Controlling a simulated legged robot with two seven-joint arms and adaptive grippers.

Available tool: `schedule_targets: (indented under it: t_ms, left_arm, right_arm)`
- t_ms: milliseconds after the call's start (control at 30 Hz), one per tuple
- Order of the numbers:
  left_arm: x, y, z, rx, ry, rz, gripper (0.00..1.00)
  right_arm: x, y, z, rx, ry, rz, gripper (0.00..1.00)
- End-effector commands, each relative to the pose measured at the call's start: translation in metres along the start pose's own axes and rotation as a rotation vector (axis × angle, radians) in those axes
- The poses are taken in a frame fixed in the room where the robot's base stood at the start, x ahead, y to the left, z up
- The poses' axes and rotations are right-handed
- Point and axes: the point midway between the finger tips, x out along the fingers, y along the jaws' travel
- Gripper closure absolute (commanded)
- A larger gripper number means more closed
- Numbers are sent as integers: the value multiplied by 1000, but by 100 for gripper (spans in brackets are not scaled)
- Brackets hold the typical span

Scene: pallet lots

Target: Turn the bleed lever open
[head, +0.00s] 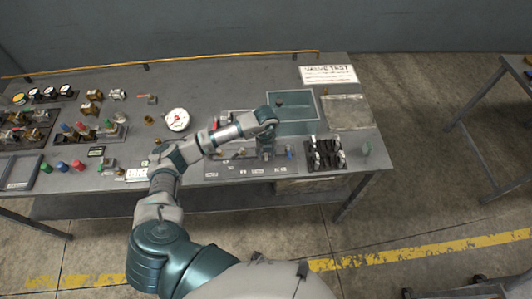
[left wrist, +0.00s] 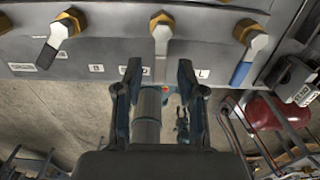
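A valve panel (head: 235,172) lies on the bench in the head view. In the left wrist view three brass-nutted levers show: a left lever (left wrist: 54,42) with a dark handle, a pale metal middle lever (left wrist: 160,42), and a right lever (left wrist: 244,62) with a blue handle. I cannot read which label says bleed. My left gripper (left wrist: 160,72) is open, its fingertips on either side of the middle lever's lower end in that view; contact cannot be told. In the head view the left gripper (head: 267,148) hangs over the panel and partly hides it. My right gripper is not in view.
A white gauge (head: 177,120) and several fittings stand left of the panel. A black rack (head: 325,156) with valves stands to its right. A red tank (left wrist: 272,113) shows in the wrist view.

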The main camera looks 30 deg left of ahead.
Motion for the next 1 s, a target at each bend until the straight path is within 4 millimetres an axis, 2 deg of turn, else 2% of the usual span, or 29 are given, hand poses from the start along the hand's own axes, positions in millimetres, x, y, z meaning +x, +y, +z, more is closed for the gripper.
schedule_targets:
  t_ms: [167, 400, 600, 767, 1000]
  left_arm:
    - [-20, -1, 1, 1, -3, -3, 61]
    - [-74, 0, 2, 0, -3, -3, 61]
    - [-107, 0, 2, -1, -1, -2, 61]
    - [-117, 0, 2, 0, 1, 0, 61]
    - [-118, 0, 2, 0, 2, 0, 61]
  right_arm:
    - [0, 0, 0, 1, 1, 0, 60]
    - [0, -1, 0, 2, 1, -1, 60]
    - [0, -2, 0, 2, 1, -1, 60]
    - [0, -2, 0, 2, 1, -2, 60]
    - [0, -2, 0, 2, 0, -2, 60]
